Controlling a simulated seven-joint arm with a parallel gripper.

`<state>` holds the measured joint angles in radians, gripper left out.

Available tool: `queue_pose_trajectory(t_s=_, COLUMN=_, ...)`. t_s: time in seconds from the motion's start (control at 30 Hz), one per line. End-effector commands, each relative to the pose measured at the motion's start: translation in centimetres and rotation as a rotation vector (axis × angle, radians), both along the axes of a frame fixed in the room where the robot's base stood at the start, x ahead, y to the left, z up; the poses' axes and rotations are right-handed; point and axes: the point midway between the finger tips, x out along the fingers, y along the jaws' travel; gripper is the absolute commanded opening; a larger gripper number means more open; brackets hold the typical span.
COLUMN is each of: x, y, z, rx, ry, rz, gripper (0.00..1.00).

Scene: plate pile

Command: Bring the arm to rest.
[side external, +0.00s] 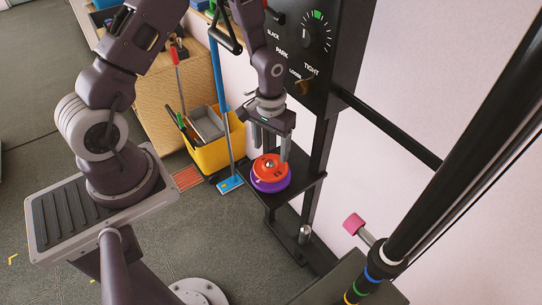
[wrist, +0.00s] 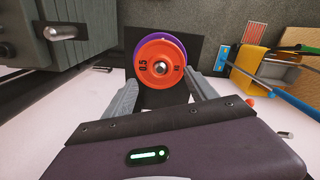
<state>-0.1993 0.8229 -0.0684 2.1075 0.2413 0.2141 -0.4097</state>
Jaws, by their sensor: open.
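My gripper (side external: 270,150) is open and points down over a small pile of round plates. The top plate is orange-red (side external: 270,169), marked 0.5 in the wrist view (wrist: 161,80). A purple plate (side external: 270,185) lies under it and sticks out past its rim. A metal peg tip shows at the middle of the pile. The pile sits on a black shelf (side external: 302,187). In the wrist view the two fingers spread to either side of the pile, with nothing held. I cannot tell whether a fingertip touches the red plate.
A black upright panel with a dial (side external: 314,35) stands right behind the gripper. A black bar (side external: 390,128) runs right from the upright. A yellow bucket (side external: 218,153) and a blue mop (side external: 231,184) stand left of the shelf. A pink-ended pin (side external: 354,223) is at lower right.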

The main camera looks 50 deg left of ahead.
Motion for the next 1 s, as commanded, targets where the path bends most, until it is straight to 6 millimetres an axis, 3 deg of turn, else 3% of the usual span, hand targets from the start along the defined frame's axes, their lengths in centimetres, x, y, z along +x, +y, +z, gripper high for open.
queue_pose_trajectory(t_s=0.2, x=0.1, y=0.0, z=4.0, rx=0.010, ry=-0.021, rz=-0.012, gripper=0.66)
queue_pose_trajectory(t_s=0.27, x=0.2, y=-0.1, z=6.9, rx=0.029, ry=-0.054, rz=-0.033, gripper=0.66)
queue_pose_trajectory(t_s=0.37, x=-1.0, y=-0.6, z=13.8, rx=0.066, ry=-0.131, rz=-0.083, gripper=0.66)
queue_pose_trajectory(t_s=0.4, x=-2.1, y=-1.0, z=16.7, rx=0.078, ry=-0.166, rz=-0.105, gripper=0.66)
queue_pose_trajectory(t_s=0.5, x=-5.9, y=-2.1, z=22.7, rx=0.098, ry=-0.252, rz=-0.158, gripper=0.66)
queue_pose_trajectory(t_s=0.6, x=-10.5, y=-3.2, z=26.9, rx=0.102, ry=-0.338, rz=-0.213, gripper=0.66)
queue_pose_trajectory(t_s=0.7, x=-14.6, y=-4.2, z=28.9, rx=0.095, ry=-0.409, rz=-0.263, gripper=0.66)
queue_pose_trajectory(t_s=0.8, x=-17.4, y=-4.8, z=29.6, rx=0.085, ry=-0.457, rz=-0.300, gripper=0.66)
queue_pose_trajectory(t_s=1.0, x=-19.0, y=-5.2, z=29.8, rx=0.078, ry=-0.481, rz=-0.323, gripper=0.66)
